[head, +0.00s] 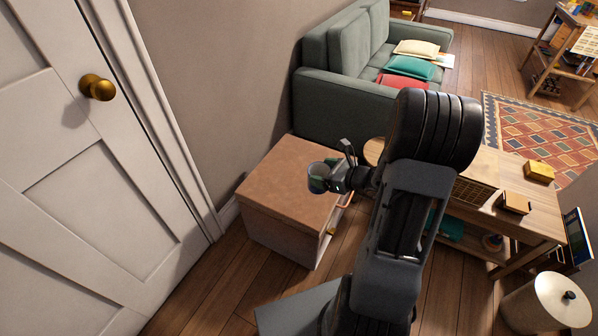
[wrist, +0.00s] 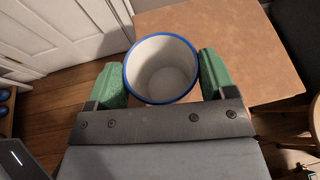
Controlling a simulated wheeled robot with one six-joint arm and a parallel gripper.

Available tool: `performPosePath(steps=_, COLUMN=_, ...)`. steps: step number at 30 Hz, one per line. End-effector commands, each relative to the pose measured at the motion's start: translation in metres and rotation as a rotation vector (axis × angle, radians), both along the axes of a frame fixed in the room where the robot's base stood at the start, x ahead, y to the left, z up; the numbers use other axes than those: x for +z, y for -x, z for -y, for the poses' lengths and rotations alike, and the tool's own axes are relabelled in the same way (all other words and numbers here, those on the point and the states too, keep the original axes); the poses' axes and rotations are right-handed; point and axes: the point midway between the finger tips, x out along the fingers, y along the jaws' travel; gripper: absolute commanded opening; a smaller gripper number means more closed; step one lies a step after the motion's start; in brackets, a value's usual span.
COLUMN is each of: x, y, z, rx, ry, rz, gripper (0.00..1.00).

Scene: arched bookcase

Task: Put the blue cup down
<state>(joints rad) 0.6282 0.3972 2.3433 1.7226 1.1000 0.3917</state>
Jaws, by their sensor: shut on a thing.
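The cup (wrist: 165,70) is white inside with a blue rim. In the wrist view it is upright between the two green finger pads of my gripper (wrist: 163,85), which is shut on it. In the head view the cup (head: 318,176) shows small at the end of my gripper (head: 325,172), over the right part of a brown-topped chest (head: 290,185). The chest top (wrist: 215,25) also lies beyond and right of the cup in the wrist view. The cup's base is hidden, so I cannot tell whether it touches anything.
The chest top's left part is bare. A white door (head: 80,180) stands at left and a green sofa (head: 345,90) with cushions behind. A wooden table (head: 500,205) with small yellow boxes is at right. A round cream bin (head: 545,305) stands at lower right.

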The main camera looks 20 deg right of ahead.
Motion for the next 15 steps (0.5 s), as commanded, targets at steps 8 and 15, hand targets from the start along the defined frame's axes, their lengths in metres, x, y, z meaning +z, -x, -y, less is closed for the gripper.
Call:
performPosePath(steps=8, x=-0.01, y=0.05, z=0.054, rx=0.096, ry=-0.01, rz=-0.026, gripper=0.46)
performPosePath(steps=15, x=-0.031, y=0.031, z=0.052, rx=0.124, ry=-0.014, rz=-0.036, gripper=0.46)
